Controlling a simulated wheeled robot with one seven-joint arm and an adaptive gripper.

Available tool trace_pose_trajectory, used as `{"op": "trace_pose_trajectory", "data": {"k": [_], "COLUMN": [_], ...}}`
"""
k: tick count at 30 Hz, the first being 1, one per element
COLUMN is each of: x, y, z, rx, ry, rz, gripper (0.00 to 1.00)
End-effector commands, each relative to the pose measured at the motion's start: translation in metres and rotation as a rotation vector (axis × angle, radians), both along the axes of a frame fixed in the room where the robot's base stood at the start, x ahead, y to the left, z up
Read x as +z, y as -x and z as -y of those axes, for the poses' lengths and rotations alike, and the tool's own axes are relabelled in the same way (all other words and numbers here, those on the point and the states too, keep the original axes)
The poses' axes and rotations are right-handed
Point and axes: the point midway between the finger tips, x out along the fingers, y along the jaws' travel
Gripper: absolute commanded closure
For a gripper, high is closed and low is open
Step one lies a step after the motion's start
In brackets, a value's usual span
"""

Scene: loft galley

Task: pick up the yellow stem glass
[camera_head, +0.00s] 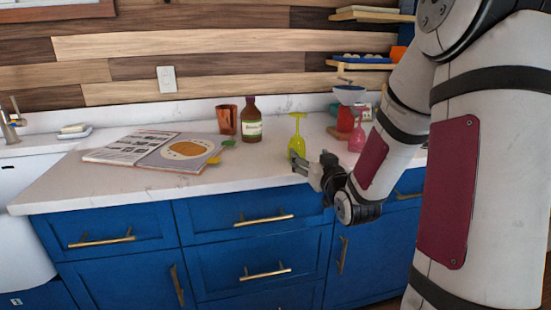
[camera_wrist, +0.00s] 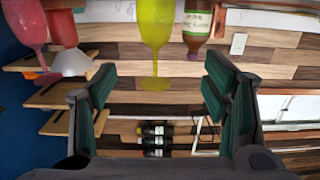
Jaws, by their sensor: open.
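The yellow stem glass (camera_head: 297,143) stands upside down near the counter's front edge, bowl low and round foot on top. It also shows in the upside-down wrist view (camera_wrist: 155,25), stem and foot pointing down the picture. My gripper (camera_head: 309,165) is at the counter's front edge, just in front of the glass, pointing toward it. In the wrist view my gripper (camera_wrist: 160,82) is open, its two dark green pads wide apart. The glass lines up with the gap between them, and nothing is held. In the head view the gripper partly overlaps the glass's lower part.
A pink stem glass (camera_head: 357,138) stands upside down to the right, near a red item (camera_head: 345,120) with a bowl above it. A brown bottle (camera_head: 251,122) and copper cup (camera_head: 227,120) stand behind left. An open book (camera_head: 130,147) lies left. The counter's front left is clear.

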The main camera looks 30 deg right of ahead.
Motion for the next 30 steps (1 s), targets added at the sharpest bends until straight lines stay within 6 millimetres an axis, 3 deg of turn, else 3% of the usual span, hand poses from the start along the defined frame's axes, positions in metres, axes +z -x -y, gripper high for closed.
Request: {"op": "trace_pose_trajectory", "data": {"k": [5, 15, 25, 30], "x": [-0.007, -0.006, -0.006, -0.008], "y": [-0.007, -0.065, -0.09, -0.114], "z": [0.01, 0.026, 0.033, 0.041], "rx": [-0.007, -0.008, -0.008, -0.008], "ry": [-0.006, -0.005, -0.005, -0.007], "rz": [0.042, 0.044, 0.042, 0.042], "gripper": [0.31, 0.31, 0.31, 0.31]}}
